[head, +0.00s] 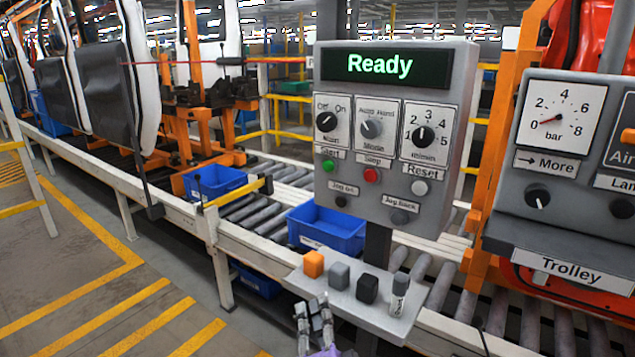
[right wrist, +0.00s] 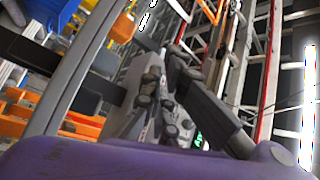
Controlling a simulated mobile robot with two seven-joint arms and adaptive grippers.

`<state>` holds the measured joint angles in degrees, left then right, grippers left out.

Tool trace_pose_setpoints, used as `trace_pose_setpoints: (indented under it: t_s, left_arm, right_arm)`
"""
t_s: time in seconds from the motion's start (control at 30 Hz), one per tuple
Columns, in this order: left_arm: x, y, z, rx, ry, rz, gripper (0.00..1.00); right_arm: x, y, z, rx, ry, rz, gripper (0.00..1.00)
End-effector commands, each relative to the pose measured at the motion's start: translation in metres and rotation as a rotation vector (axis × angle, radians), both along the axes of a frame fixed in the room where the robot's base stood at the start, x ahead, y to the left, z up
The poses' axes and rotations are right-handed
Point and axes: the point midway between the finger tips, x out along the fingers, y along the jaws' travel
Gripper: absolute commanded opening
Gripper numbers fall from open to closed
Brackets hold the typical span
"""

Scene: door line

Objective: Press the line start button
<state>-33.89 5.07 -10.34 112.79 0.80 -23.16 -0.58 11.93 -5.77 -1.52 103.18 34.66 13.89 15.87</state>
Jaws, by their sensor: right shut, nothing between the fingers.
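The control panel (head: 395,85) stands upright in the head view, with a lit green "Ready" display (head: 380,67). The green start button (head: 329,165) sits at its lower left, under a "Start" label. The red stop button (head: 371,174) is to its right, and the pale reset button (head: 419,188) is further right. My right gripper (head: 316,312) is at the bottom of the head view, below the panel and apart from the start button. Its fingers are shut and empty. In the right wrist view the panel appears tilted and partly hidden. My left gripper is not in view.
A small shelf (head: 408,323) below the panel bears an orange block (head: 313,264), a grey block (head: 339,275), a black block (head: 367,288) and a marker-like cylinder (head: 398,292). A blue bin (head: 330,232) sits on the rollers behind. The trolley panel (head: 560,230) stands at right.

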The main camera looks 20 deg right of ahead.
Motion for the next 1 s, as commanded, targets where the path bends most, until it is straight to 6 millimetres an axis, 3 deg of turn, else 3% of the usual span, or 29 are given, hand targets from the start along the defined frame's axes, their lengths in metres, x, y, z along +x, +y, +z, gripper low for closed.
trace_pose_setpoints:
  t_s: [0.03, 0.2, 0.4, 0.6, 0.7, 1.0]
  left_arm:
    - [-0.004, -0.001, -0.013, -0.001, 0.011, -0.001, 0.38]
    - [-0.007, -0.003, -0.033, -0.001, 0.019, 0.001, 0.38]
    - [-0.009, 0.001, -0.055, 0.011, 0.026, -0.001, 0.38]
    - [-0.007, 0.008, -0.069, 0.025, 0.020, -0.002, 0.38]
    - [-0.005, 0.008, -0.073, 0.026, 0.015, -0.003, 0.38]
    - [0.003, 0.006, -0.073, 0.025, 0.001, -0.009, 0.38]
  right_arm:
    - [0.022, 0.001, 0.022, 0.126, -0.096, -0.023, 0.00]
    - [0.065, -0.014, 0.107, 0.564, -0.411, -0.093, 0.00]
    - [0.092, -0.021, 0.172, 1.118, -0.699, -0.145, 0.00]
    - [0.108, 0.000, 0.204, 1.601, -0.844, -0.178, 0.00]
    - [0.112, 0.015, 0.213, 1.762, -0.866, -0.192, 0.00]
    - [0.115, 0.032, 0.224, 1.912, -0.873, -0.206, 0.00]
